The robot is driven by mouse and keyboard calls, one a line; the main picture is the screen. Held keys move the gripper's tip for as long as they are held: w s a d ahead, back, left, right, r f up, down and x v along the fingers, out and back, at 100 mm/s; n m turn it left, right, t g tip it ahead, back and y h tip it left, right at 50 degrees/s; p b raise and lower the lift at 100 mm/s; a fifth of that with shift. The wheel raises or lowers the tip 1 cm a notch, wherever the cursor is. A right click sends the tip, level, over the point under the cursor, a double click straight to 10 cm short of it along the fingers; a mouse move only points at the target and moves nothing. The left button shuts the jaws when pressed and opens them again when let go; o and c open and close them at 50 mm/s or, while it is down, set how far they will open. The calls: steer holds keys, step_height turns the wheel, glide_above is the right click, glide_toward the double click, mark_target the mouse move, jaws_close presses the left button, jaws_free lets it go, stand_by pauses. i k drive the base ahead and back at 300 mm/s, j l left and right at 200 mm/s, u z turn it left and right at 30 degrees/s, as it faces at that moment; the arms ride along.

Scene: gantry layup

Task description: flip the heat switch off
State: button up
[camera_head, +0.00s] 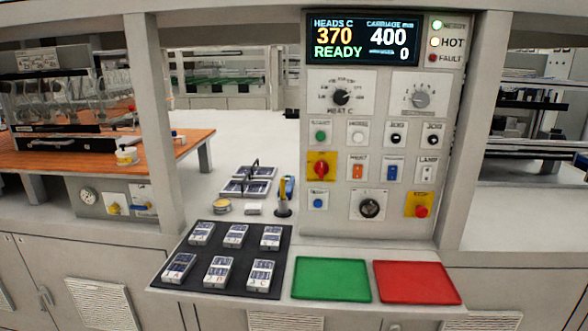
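An upright control panel (378,233) stands right of centre in the head view. An orange rocker switch (359,172) sits in its middle row, under a small label that I cannot read surely. It may be the heat switch; I cannot tell its position. Beside it are a blue rocker (394,172) and a white rocker marked LAMP (428,173). A black dial (340,97) marked HEAT C is above. The display (362,40) shows HEADS C 370, READY and carriage 400. The READY and HOT lamps look lit. My gripper is not in view.
A red rotary handle on yellow (321,168) is left of the orange rocker; a red stop button (421,211) is lower right. A dark mat (232,258) with several labelled blocks, a green pad (331,279) and a red pad (416,282) lie in front. White posts flank the opening.

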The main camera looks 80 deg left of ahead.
mark_target(358, 169)
steer(key=u, duration=2.4)
